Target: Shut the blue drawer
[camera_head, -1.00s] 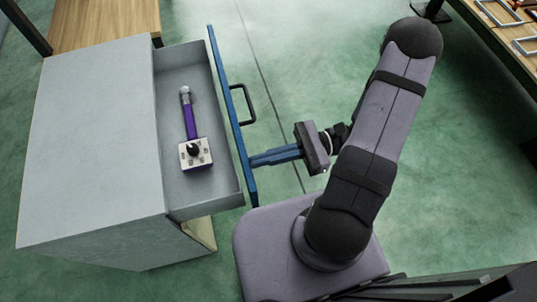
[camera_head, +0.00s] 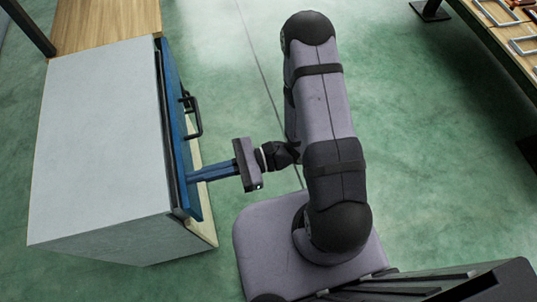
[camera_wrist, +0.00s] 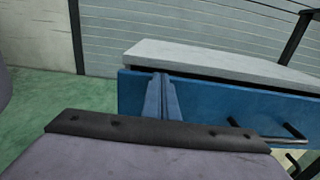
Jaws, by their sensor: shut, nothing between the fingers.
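The blue drawer (camera_head: 176,125) is in the grey cabinet (camera_head: 95,140) at the left of the head view. Its blue front stands nearly against the cabinet, with a narrow dark gap along the top edge. A black handle (camera_head: 194,118) sticks out from the front. My gripper (camera_head: 190,178) is shut and empty, its blue fingertips at the drawer front, nearer the camera than the handle. In the wrist view the fingers (camera_wrist: 161,97) reach the blue front (camera_wrist: 225,105), left of the handle (camera_wrist: 265,132). The drawer's inside is hidden.
A wooden table (camera_head: 105,22) stands behind the cabinet. A workbench (camera_head: 505,40) with metal frames is at the far right. A lower wood-coloured front (camera_head: 203,228) shows under the blue one.

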